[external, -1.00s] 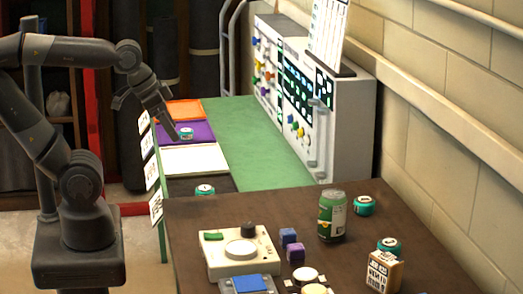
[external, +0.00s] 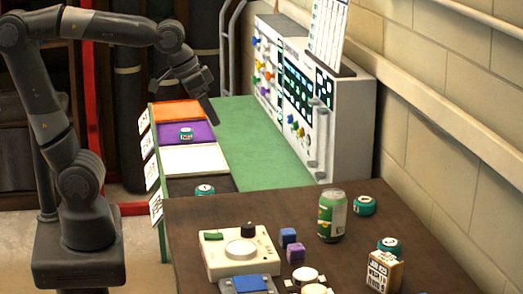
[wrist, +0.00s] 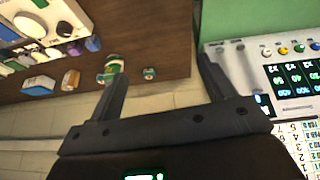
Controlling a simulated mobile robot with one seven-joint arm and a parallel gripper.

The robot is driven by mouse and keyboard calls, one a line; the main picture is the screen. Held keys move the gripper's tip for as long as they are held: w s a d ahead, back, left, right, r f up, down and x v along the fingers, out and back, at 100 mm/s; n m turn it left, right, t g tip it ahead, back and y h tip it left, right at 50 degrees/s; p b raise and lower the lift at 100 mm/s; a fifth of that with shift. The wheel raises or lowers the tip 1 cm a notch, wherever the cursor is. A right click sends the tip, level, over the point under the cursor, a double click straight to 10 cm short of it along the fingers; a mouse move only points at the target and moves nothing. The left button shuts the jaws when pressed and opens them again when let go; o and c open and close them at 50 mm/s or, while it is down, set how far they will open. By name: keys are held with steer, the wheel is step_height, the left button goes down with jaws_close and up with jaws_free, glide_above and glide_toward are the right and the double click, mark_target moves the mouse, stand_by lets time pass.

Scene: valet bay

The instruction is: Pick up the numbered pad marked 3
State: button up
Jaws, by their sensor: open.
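Several teal round pads with dark-marked white tops are in the external view; their numbers are too small to read surely, so I cannot tell which is 3. One pad (external: 186,134) lies on the purple panel and another pad (external: 204,190) on the black panel. A third pad (external: 364,205) stands right of the green can, and one more pad (external: 389,245) is behind the tan box. My gripper (external: 212,115) is open and empty over the green surface, right of the purple panel. In the wrist view my gripper (wrist: 167,82) frames a pad (wrist: 149,73) well beyond its fingers.
The green can (external: 332,216), tan box (external: 383,271), purple cubes (external: 291,244) and cream device (external: 240,250) crowd the brown table (external: 420,220). A tall control console (external: 340,120) stands along the wall. The green surface (external: 255,145) is clear. Orange (external: 176,111) and white (external: 195,158) panels are bare.

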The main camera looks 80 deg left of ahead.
steer(key=w+d+f+n+g, duration=0.1)
steer(key=w+d, duration=0.5)
steer(key=w, duration=0.3)
steer(key=w+d, duration=0.7)
steer(key=w, duration=0.3)
steer(key=shift+y, duration=0.3)
steer(key=w+d+f, duration=0.1)
steer(key=w+d, duration=0.1)
steer(key=d, duration=0.1)
steer(key=w+d+f, duration=0.2)
steer(key=d, duration=0.2)
steer(key=w+d+f, duration=0.2)
steer(key=w+d, duration=0.1)
steer(key=shift+d+f, duration=0.25)
steer(key=shift+d, duration=0.05)
glide_toward(387, 243)
steer(key=s, duration=0.2)
steer(key=shift+y, duration=0.3)
steer(key=x, duration=0.4)
steer(key=shift+w+d+f, duration=0.2)
steer(key=shift+w+d, duration=0.05)
steer(key=shift+w, duration=0.3)
steer(key=shift+w+x, duration=0.2)
steer(key=shift+x, duration=1.25)
steer(key=shift+w+x, duration=0.25)
steer(key=shift+x, duration=1.2)
steer(key=shift+r, duration=0.15)
steer(key=shift+c, duration=0.6)
